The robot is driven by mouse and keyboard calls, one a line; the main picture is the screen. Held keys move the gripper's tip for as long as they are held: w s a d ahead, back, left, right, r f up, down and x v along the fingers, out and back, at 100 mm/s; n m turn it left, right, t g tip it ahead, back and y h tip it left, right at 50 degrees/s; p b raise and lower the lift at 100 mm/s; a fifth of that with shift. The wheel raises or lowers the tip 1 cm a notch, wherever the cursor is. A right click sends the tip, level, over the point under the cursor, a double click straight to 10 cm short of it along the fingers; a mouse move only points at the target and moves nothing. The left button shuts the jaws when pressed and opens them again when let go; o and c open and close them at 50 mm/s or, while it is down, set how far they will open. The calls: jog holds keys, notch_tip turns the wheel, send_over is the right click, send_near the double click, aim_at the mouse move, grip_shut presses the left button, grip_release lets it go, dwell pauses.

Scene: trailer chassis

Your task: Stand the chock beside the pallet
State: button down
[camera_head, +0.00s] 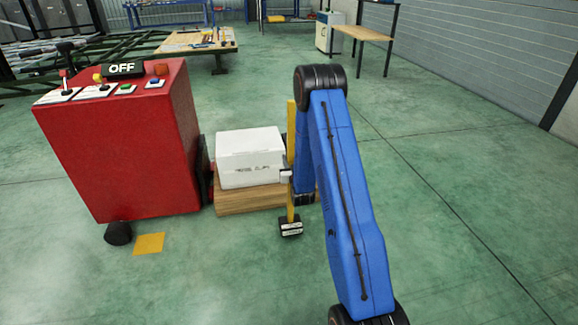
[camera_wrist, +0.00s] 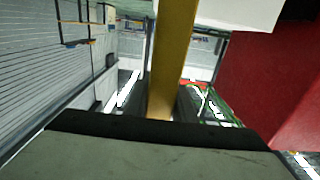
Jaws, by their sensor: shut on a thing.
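The chock is a small black block (camera_head: 291,229) with pale marks, on a long yellow handle (camera_head: 292,130) that stands upright. My gripper (camera_head: 287,176) is shut on the handle, partly hidden by my blue arm. The handle also crosses the wrist view (camera_wrist: 172,60). The block is just in front of the right part of the wooden pallet (camera_head: 245,203); I cannot tell whether it touches the floor. A white box (camera_head: 250,155) sits on the pallet.
A red control cabinet (camera_head: 130,145) with an OFF display stands left of the pallet, and it also shows in the wrist view (camera_wrist: 275,85). A yellow square (camera_head: 149,244) lies on the floor before it. Green floor (camera_head: 460,200) is open to the right.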

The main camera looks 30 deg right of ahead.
jog(key=shift+f, duration=1.45)
jog(key=c, duration=1.5)
grip_release()
